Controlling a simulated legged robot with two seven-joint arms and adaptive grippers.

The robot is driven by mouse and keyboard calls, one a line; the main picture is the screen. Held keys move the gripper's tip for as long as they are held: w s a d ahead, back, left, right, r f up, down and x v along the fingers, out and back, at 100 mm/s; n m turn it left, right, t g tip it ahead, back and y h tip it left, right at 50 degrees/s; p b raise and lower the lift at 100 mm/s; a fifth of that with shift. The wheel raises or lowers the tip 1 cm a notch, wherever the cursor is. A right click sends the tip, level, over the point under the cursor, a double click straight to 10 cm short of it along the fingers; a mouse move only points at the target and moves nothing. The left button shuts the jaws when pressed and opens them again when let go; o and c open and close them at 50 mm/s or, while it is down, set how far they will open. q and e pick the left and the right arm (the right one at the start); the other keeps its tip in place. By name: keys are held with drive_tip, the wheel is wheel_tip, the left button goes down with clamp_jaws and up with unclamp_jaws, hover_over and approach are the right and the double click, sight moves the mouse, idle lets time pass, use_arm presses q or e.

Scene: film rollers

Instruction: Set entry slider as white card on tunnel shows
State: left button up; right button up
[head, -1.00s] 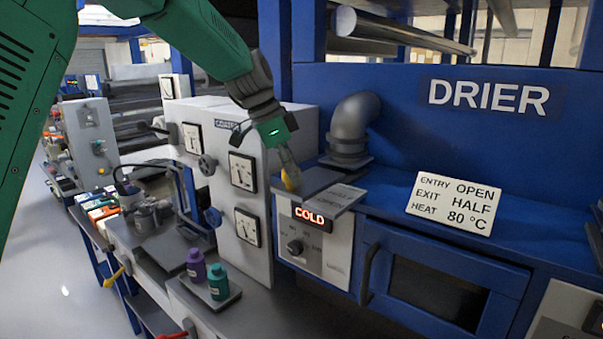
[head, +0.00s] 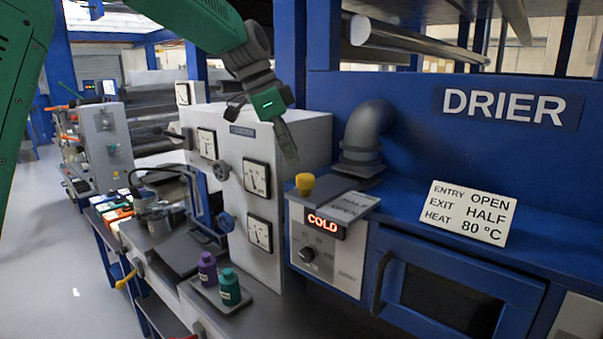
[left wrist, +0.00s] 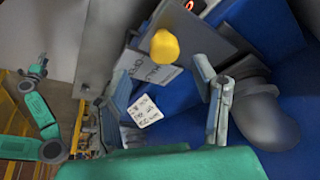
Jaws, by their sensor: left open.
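The white card (head: 469,213) on the blue drier tunnel reads ENTRY OPEN, EXIT HALF, HEAT 80 °C. The entry slider's yellow knob (head: 305,184) stands on a grey plate (head: 350,203) above the COLD display. My right gripper is not visible.
A grey elbow pipe (head: 368,135) rises behind the slider. A grey cabinet with dials (head: 257,180) stands left of it. The COLD display (head: 326,223) and a dark dial (head: 307,255) are below. Purple and green bottles (head: 229,287) stand on a lower tray.

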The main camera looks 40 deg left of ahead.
use_arm(q)
drive_tip(key=shift+a+v, duration=0.15)
drive_tip(key=shift+v, duration=1.05)
drive_tip(key=shift+a+v, duration=0.15)
drive_tip(key=shift+v, duration=1.1)
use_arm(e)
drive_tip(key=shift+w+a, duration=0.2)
use_arm(q)
drive_tip(key=shift+f, duration=0.1)
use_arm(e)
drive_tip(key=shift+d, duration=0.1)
